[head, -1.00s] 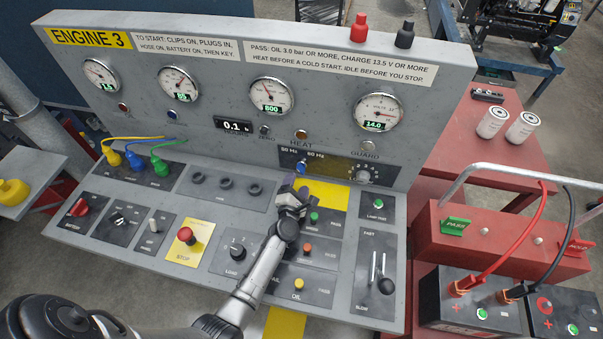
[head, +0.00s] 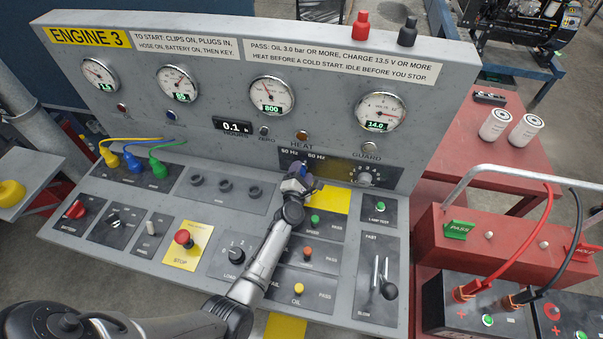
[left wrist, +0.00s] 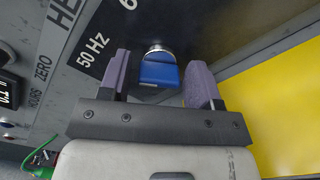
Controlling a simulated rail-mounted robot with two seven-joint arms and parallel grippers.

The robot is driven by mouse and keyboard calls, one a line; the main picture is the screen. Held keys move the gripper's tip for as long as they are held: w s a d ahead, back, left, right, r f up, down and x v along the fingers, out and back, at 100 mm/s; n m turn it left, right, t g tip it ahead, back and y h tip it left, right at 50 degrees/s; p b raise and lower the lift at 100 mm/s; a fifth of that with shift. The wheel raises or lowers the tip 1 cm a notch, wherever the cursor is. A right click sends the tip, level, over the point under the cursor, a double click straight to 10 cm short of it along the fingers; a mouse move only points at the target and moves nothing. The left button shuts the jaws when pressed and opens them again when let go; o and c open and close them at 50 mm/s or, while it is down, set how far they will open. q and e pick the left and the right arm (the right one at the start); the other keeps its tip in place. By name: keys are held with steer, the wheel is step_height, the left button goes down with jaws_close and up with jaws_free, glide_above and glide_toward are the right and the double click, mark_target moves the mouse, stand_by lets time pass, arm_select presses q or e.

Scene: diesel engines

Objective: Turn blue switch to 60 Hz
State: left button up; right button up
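The blue switch (left wrist: 160,70) sits on the dark panel between the fingers in the left wrist view, with clear gaps at both sides. The "50 Hz" label shows left of it, and part of a "6" shows above. My left gripper (left wrist: 157,82) is open, its two purple fingers astride the switch. In the head view my left gripper (head: 297,182) is at the panel under the "50 Hz" and "60 Hz" labels and mostly covers the switch. Which label the switch points at is hard to tell. My right gripper is not in view.
A guarded grey knob (head: 364,179) lies right of the switch. A yellow plate (head: 333,198) and a green button (head: 315,218) lie just below. The colored plugs (head: 135,163) are at the left. A red table (head: 480,150) stands at the right.

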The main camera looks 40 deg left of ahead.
arm_select(q)
steer(key=c, duration=0.7)
steer(key=m+p, duration=0.1)
steer(key=m, duration=0.2)
steer(key=m+p, duration=0.1)
steer(key=m, duration=0.2)
steer(key=shift+m, duration=0.4)
steer(key=m+p, duration=0.1)
steer(key=m, duration=0.4)
steer(key=shift+f+p, duration=0.1)
steer(key=shift+p, duration=0.25)
steer(key=shift+m, duration=0.9)
steer(key=shift+f+m, duration=0.1)
steer(key=shift+m, duration=0.2)
